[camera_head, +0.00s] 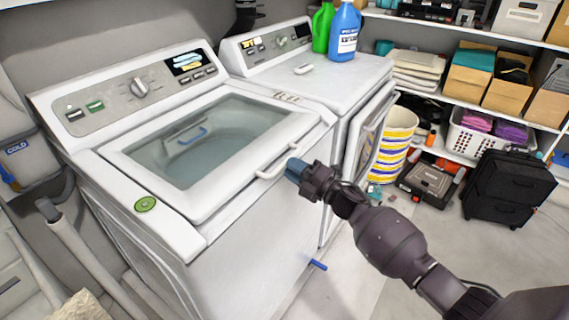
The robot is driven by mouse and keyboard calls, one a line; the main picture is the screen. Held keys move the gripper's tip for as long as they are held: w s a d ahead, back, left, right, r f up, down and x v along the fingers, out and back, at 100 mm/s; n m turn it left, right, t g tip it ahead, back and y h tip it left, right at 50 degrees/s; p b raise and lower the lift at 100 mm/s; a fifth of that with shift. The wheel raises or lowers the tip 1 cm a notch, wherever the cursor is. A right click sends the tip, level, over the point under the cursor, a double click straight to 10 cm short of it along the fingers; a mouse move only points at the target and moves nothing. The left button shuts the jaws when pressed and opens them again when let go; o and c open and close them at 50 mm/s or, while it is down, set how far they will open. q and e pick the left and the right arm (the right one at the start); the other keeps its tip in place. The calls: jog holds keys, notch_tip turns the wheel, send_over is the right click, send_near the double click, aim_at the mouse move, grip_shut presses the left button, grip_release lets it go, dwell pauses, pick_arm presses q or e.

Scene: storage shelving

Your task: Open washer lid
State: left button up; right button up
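The washer (251,250) is a white top-loading machine at the left and centre. Its lid (290,128) has a large glass window and lies down over the top, looking closed. A white loop handle (270,174) sticks out from the lid's front edge, towards its right part. My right gripper (294,169) comes in from the lower right, its blue fingertips beside the right end of the handle. I cannot tell whether the fingertips touch the handle or how far apart they are. My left gripper is not in view.
A white dryer (345,85) stands to the right of the washer, its front door (372,130) ajar. Green (322,27) and blue (344,33) bottles stand on it. A yellow-striped basket (394,145) and black suitcase (500,188) stand at right. The floor in front is mostly clear.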

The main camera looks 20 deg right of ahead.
jog(key=shift+x, duration=1.55)
grip_shut()
